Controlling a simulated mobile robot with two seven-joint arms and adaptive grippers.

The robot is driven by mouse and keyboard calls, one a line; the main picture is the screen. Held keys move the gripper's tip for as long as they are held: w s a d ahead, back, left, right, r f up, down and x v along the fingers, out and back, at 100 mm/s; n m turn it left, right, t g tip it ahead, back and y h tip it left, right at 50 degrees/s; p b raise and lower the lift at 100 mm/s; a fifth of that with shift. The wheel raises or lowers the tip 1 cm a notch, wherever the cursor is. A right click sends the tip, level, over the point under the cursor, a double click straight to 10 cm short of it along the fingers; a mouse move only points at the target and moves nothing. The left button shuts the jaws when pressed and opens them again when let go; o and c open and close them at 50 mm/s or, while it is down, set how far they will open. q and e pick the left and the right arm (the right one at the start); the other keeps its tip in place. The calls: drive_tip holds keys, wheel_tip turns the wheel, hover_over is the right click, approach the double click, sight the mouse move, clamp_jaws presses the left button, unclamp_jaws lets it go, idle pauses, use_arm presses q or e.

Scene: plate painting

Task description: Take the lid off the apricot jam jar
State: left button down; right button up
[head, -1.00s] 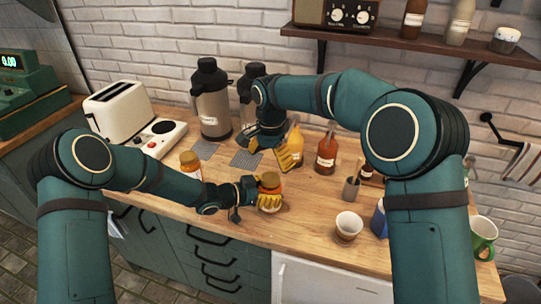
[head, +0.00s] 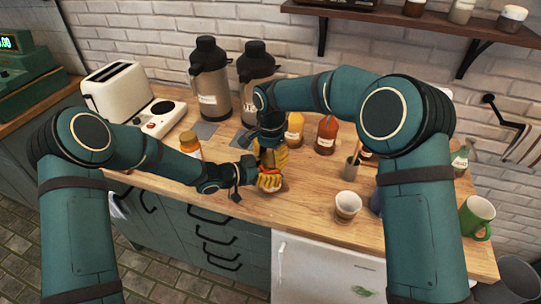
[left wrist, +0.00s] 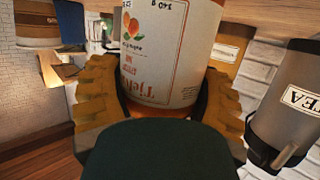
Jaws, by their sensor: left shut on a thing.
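My left gripper (head: 268,182) is shut on the jam jar on the wooden counter. The jar fills the top of the left wrist view (left wrist: 165,50), between my yellow fingers; its pale label has orange fruit and red lettering. My right gripper (head: 270,155) is directly above the jar, pointing down with its yellow fingers at the lid. The lid is hidden behind the grippers, so I cannot tell whether the right fingers touch it or how far they are closed.
A second jar with an orange lid (head: 190,143) stands to the left. Two flasks (head: 210,80) and a toaster (head: 123,90) stand behind. Yellow (head: 294,130) and red-brown (head: 326,135) bottles stand to the right.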

drive_tip(key=c, duration=0.3)
drive_tip(key=shift+n, duration=1.7)
drive_tip(key=o, duration=1.2)
